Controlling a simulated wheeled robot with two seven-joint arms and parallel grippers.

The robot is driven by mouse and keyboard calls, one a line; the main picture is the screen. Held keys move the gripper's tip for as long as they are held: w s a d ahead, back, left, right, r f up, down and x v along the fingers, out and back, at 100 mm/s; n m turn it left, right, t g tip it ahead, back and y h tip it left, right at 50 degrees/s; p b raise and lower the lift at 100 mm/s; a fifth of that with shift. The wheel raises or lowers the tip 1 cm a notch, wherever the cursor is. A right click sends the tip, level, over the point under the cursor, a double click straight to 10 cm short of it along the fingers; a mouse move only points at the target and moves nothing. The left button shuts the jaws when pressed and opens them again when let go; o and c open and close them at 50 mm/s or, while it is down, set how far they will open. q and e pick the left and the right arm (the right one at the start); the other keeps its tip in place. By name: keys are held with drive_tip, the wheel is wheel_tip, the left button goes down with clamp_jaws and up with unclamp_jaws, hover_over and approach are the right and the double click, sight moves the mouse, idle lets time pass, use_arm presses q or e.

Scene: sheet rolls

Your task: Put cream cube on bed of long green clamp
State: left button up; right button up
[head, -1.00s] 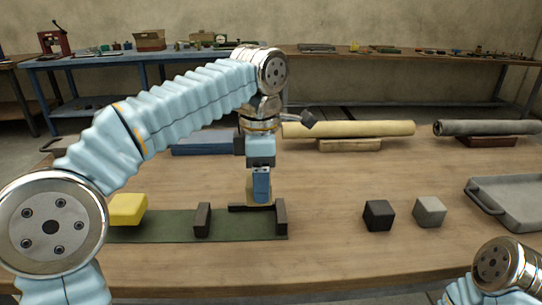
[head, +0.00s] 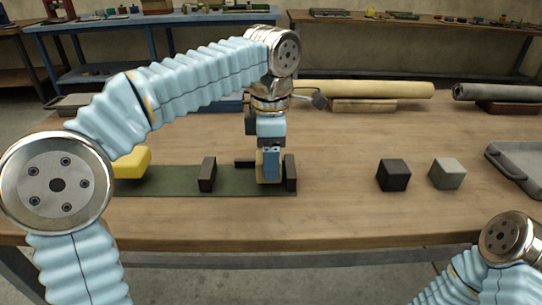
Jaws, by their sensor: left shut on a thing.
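The long green clamp lies along the near part of the table, with a flat green bed (head: 235,181), a dark upright jaw (head: 207,174) near its middle and another dark jaw (head: 290,173) at its right end. My left gripper (head: 270,174) points down just left of the right-end jaw, low over the bed. It is shut on the cream cube (head: 259,172), which is mostly hidden behind the fingers; only a thin cream edge shows. Whether the cube touches the bed cannot be told. My right gripper is out of view.
A yellow block (head: 132,163) is at the clamp's left end. A black cube (head: 393,175) and a grey cube (head: 447,174) stand to the right. A grey tray (head: 515,170) is at the right edge. A cream roll (head: 365,89) and a dark roll (head: 500,92) lie behind.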

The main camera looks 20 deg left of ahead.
use_arm(q)
drive_tip(key=shift+f+b, duration=0.35)
drive_tip(key=shift+f, duration=0.15)
idle(0.3)
drive_tip(key=o, duration=1.3)
drive_tip(key=shift+r, duration=0.15)
wheel_tip(320, 180, up, 14)
drive_tip(key=p, duration=0.4)
drive_tip(key=shift+s+f+p, duration=0.15)
drive_tip(key=shift+f+p, duration=0.1)
drive_tip(key=shift+p, duration=0.05)
